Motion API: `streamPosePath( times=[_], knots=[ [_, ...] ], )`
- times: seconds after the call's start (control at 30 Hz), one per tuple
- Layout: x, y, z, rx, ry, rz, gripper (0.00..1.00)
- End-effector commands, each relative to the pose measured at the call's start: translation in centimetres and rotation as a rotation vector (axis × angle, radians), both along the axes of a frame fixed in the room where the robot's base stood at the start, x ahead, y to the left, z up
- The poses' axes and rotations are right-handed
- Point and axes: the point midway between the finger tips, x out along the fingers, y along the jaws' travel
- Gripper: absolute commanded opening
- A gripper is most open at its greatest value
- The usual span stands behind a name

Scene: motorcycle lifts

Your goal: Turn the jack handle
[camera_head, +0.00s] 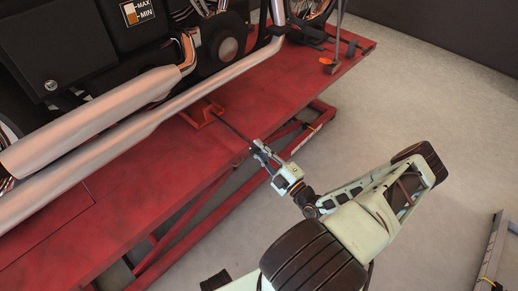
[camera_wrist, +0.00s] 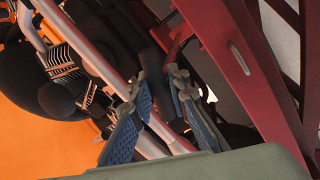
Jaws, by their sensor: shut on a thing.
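The jack handle (camera_head: 232,131) is a thin dark rod. It slopes out from a small red jack (camera_head: 200,113) on the red lift platform, beneath the motorcycle. My gripper (camera_head: 262,152) is at the handle's outer end, just past the platform's edge, and is shut on it. In the wrist view, the two blue-padded fingers of my gripper (camera_wrist: 158,86) stand on either side of the dark handle end (camera_wrist: 166,97). The exact contact is dim and partly hidden by the fingers.
The motorcycle's silver exhaust pipes (camera_head: 110,112) run close above the platform (camera_head: 130,170). Red lift struts (camera_head: 200,210) lie below its edge. A stand with a rod (camera_head: 333,62) is at the far end. Grey floor to the right is mostly free; a metal frame (camera_head: 497,245) stands lower right.

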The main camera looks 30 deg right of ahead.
Motion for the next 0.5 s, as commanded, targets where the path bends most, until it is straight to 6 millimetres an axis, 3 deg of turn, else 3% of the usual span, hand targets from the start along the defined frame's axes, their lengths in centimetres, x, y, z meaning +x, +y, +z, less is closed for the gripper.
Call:
streamPosePath(
  times=[0.2,0.5],
  knots=[
    [-0.03,0.11,0.0,0.001,0.0,0.002,0.34],
    [-0.22,-0.04,-0.05,-0.001,0.0,0.0,0.34]
  ],
)
